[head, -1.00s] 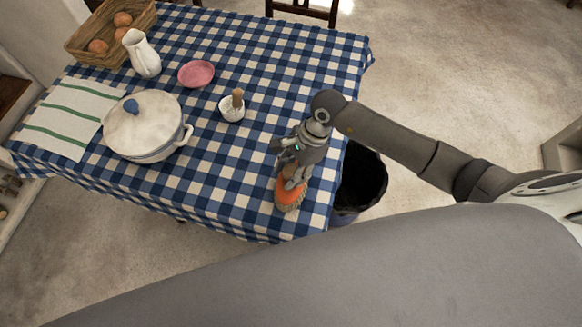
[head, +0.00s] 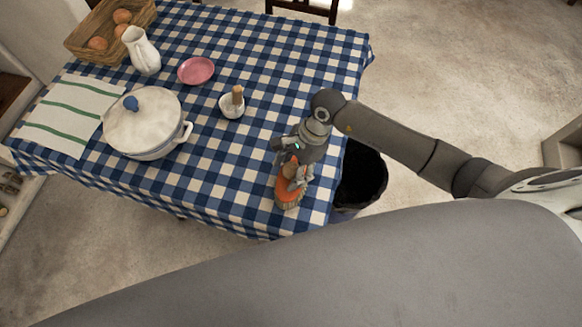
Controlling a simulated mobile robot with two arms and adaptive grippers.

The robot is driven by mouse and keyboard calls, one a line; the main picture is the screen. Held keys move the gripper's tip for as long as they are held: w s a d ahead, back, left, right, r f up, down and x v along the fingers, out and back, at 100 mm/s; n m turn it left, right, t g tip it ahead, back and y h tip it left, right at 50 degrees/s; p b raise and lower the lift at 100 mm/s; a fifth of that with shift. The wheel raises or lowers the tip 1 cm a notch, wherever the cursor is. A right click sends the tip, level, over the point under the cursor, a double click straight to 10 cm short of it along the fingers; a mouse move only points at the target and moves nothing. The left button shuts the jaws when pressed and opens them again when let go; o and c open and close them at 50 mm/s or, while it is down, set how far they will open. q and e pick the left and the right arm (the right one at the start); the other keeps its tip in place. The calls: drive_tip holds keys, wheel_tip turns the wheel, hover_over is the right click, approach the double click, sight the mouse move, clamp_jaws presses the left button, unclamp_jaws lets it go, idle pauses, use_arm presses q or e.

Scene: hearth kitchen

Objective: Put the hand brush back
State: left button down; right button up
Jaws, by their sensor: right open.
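The hand brush (head: 288,194) has an orange body with tan bristles along its edge. It lies on the blue-and-white checked tablecloth near the table's front right corner. My right gripper (head: 293,177) is open directly over the brush, with its fingers on either side of the brush's upper part. The gripper hides part of the brush, and I cannot tell whether the fingers touch it. My left gripper is not in view.
A dark bin (head: 361,178) stands on the floor beside the table's right edge. A lidded white pot (head: 147,128), a small white bowl (head: 231,107), a pink plate (head: 196,70), a white jug (head: 141,52), a striped towel (head: 62,112) and a basket (head: 82,38) are on the table.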

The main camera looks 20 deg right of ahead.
drive_tip(key=s+b+v, duration=0.1)
drive_tip(key=b+v, duration=0.1)
drive_tip(key=v, duration=1)
drive_tip(key=shift+w+r+b, duration=0.15)
drive_tip(key=shift+w+b, duration=0.2)
drive_tip(key=shift+w, duration=0.1)
